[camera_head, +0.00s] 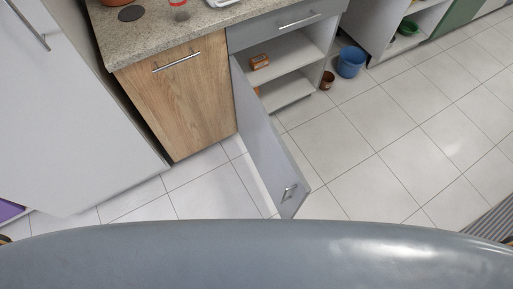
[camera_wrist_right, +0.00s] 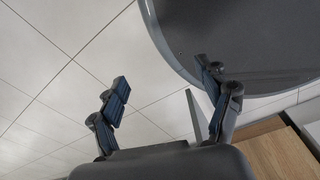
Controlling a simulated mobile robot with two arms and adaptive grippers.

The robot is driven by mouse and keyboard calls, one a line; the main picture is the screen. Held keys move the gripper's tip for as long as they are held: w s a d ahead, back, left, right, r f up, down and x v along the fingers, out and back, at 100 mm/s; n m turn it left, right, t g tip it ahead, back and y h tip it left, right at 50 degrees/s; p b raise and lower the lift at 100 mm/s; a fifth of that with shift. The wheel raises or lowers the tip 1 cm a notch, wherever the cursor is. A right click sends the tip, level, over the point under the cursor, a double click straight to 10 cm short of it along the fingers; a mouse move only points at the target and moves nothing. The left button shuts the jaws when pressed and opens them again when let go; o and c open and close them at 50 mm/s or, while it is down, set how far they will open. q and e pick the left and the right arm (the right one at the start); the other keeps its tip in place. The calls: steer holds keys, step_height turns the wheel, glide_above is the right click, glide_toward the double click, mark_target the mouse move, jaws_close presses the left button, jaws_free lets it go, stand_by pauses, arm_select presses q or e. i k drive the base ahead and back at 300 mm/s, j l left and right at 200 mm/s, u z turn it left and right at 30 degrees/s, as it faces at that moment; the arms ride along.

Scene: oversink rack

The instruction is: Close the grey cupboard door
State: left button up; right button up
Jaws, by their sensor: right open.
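The grey cupboard door (camera_head: 268,150) stands wide open in the head view, swung out toward me from its left side, next to the wooden cabinet. Its small metal handle (camera_head: 289,192) is near the free end. The cupboard (camera_head: 300,52) behind it is open, with shelves showing. My right gripper (camera_wrist_right: 163,78) is open and empty in the right wrist view, above the floor. A narrow grey panel (camera_wrist_right: 196,115), apparently the door, shows behind its right finger; I cannot tell the gap. Neither gripper shows in the head view.
A wooden cabinet front (camera_head: 185,95) with a bar handle adjoins the cupboard. A grey drawer (camera_head: 285,27) is shut above the opening. A blue bucket (camera_head: 350,62) and a small brown pot (camera_head: 327,80) stand on the floor. The tiled floor (camera_head: 385,150) right of the door is clear.

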mark_target(286, 185)
steer(key=k+j+z, duration=0.1)
steer(key=j, duration=0.3)
steer(key=k+j, duration=0.1)
steer(key=j, duration=0.3)
steer(key=k+j+z, duration=0.15)
steer(key=j, duration=0.25)
steer(key=k+j+z, duration=0.1)
steer(key=j, duration=0.3)
